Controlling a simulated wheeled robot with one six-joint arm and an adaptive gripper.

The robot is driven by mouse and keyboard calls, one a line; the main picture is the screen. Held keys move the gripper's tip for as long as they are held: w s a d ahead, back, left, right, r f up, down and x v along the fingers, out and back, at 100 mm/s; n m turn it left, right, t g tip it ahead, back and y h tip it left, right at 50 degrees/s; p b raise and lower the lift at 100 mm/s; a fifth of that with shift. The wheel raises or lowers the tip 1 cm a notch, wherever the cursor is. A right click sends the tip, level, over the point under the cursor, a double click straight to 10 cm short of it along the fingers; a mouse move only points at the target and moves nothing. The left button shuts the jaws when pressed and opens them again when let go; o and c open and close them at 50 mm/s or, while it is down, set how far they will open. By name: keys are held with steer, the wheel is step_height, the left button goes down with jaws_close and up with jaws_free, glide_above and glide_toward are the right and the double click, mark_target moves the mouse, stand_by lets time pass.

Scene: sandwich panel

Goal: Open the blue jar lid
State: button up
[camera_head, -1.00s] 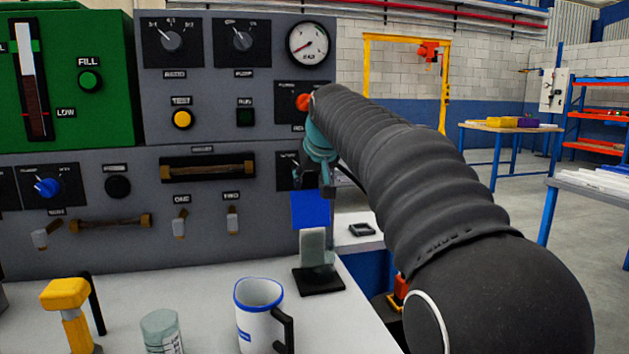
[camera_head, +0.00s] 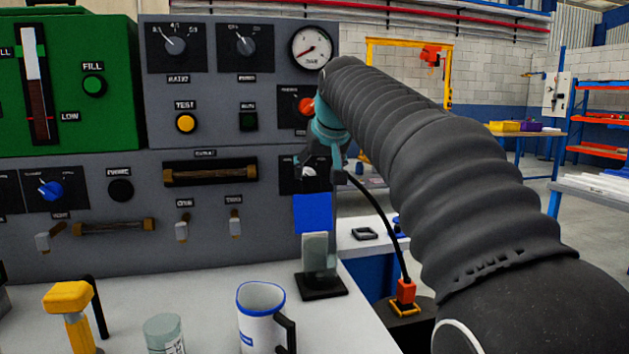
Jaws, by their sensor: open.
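A flat blue square piece (camera_head: 312,213) stands upright just above a small grey, glassy holder (camera_head: 314,252) on a black base (camera_head: 320,286), at the right end of the white bench. It is the only blue, lid-like piece near my gripper. I cannot tell whether it is the jar lid, or whether it is open or shut. My gripper (camera_head: 322,172) is open, above the blue piece and apart from it in the picture. Its dark fingers are small and partly lost against the dark panel. A pale-green jar (camera_head: 165,335) without visible blue stands at the front edge.
A white mug (camera_head: 262,320) with a blue rim and a yellow-topped handle (camera_head: 68,296) stand on the bench front. The grey control panel (camera_head: 90,245) rises close behind. A black cable runs down to an orange plug (camera_head: 406,290) right of the bench.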

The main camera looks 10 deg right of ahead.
steer(key=v, duration=0.6)
steer(key=shift+w, duration=0.1)
